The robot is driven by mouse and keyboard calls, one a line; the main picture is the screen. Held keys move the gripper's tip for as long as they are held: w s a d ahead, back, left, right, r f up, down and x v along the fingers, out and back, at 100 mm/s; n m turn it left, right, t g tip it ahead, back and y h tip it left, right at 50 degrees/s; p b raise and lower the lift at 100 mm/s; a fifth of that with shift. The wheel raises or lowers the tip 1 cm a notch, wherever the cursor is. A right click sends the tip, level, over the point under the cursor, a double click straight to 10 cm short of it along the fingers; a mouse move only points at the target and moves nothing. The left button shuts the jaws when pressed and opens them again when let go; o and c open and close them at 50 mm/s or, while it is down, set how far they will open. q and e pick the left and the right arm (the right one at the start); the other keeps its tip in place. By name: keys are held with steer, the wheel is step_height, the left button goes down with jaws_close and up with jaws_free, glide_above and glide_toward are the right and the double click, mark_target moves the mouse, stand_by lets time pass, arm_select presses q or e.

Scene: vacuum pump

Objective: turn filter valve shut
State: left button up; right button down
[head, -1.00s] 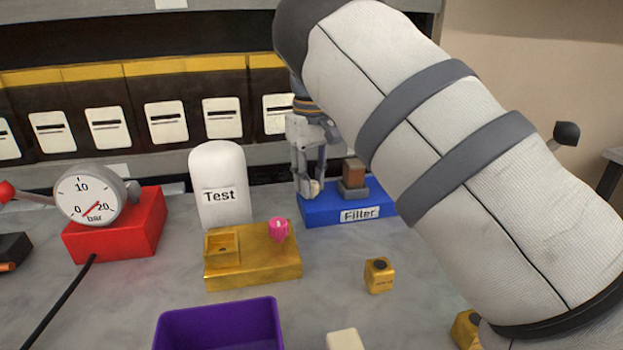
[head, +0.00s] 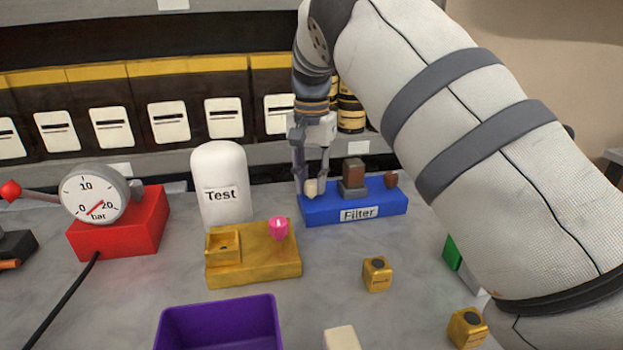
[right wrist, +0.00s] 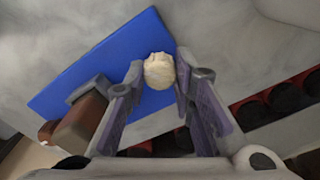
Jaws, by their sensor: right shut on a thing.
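The blue filter block (head: 385,207), with a white "Filter" label, lies at the back of the table. A small cream knob (head: 311,188) sits at its left end, a brown block on a grey base (head: 353,174) in its middle and a dark brown knob (head: 391,180) at its right end. My right gripper (head: 310,181) comes down from above and is shut on the cream knob. In the right wrist view the cream knob (right wrist: 159,71) is between the fingertips, over the blue block (right wrist: 128,57). My left gripper is not in view.
A white cylinder labelled "Test" (head: 221,168) stands left of the filter block. In front are a yellow block with a pink knob (head: 253,270), a purple bin (head: 220,305) and small gold cubes (head: 377,274). A gauge on a red block (head: 120,223) is at left.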

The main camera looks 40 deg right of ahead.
mark_target(312, 182)
steer(key=m, duration=0.6)
steer(key=shift+m, duration=0.3)
stand_by(0.5)
steer(key=c, duration=1.3)
jaws_free()
steer(key=shift+c, duration=0.2)
step_height(312, 182, up, 12)
